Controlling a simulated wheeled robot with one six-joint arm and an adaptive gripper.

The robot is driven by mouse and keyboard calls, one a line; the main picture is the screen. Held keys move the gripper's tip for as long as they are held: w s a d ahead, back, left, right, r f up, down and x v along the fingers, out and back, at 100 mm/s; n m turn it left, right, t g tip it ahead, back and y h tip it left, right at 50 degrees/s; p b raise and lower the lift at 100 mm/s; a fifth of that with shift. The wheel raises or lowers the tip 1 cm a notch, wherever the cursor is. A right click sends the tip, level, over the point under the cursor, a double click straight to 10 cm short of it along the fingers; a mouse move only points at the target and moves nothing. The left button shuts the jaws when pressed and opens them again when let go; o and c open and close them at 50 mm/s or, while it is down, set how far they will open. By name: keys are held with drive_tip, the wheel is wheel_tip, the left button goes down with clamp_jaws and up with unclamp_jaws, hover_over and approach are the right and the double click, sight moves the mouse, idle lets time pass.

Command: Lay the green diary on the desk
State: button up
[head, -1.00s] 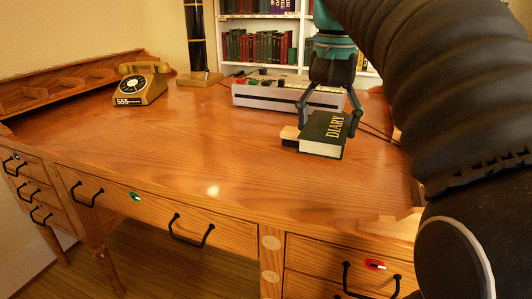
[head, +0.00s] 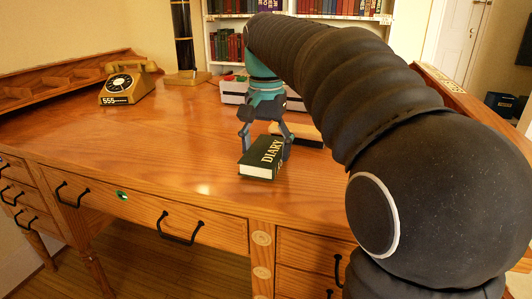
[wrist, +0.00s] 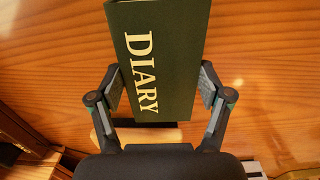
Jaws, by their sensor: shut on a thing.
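The green diary (head: 262,158) has gold "DIARY" lettering and pale page edges, and lies flat with its cover up. It is over the front middle part of the wooden desk (head: 160,135). My gripper (head: 265,147) is shut on it, one finger on each side. In the wrist view the diary (wrist: 157,55) sits between the fingers, with desk wood on both sides. I cannot tell whether its underside touches the desk top.
A wooden block (head: 305,133) lies just behind and right of the diary. A pale device with coloured knobs (head: 234,92) stands farther back, partly behind my arm. A telephone (head: 127,84) stands at the back left. The desk's left and middle are clear.

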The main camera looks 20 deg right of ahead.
sight(266, 150)
drive_tip(key=shift+f, duration=0.3)
drive_tip(key=shift+f, duration=0.2)
drive_tip(key=o, duration=1.2)
drive_tip(key=shift+r, duration=0.1)
wheel_tip(266, 150, up, 12)
drive_tip(key=p, duration=0.3)
drive_tip(key=shift+r, duration=0.1)
